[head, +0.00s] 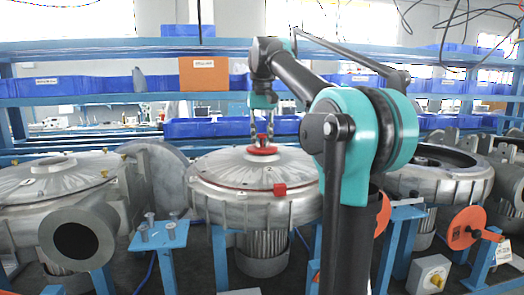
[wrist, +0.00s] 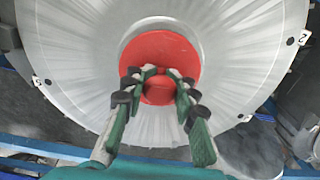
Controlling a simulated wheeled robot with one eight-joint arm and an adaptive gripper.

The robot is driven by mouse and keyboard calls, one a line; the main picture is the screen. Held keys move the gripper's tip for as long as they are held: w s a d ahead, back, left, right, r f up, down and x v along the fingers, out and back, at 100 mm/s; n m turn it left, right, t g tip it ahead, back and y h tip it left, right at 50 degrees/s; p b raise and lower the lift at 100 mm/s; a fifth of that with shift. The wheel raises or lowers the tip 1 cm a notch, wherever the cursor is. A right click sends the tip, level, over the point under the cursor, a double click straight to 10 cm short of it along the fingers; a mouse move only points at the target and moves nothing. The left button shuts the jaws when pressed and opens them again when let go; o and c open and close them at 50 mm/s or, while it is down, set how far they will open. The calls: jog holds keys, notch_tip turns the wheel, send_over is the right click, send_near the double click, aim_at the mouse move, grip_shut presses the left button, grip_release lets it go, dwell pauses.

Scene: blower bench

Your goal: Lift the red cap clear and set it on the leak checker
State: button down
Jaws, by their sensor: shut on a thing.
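The red cap (head: 263,151) is a round disc with a raised knob, at the top centre of the middle grey blower (head: 225,176). In the wrist view the red cap (wrist: 158,48) lies within a pale ring at the blower's centre. My gripper (head: 263,139) points straight down over it. In the wrist view my gripper (wrist: 161,82) has its two fingers on either side of the knob, shut on it. I cannot tell whether the cap's underside touches the blower. I cannot tell for certain which thing is the leak checker.
A blue stand with metal pegs (head: 160,236) is at front left. Other blowers flank the middle one. Shelves with blue bins (head: 190,128) stand behind.

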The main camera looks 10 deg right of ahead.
aim_at(262, 134)
jog(key=shift+r, duration=0.1)
jog(key=shift+r, duration=1.5)
jog(key=shift+s, duration=0.1)
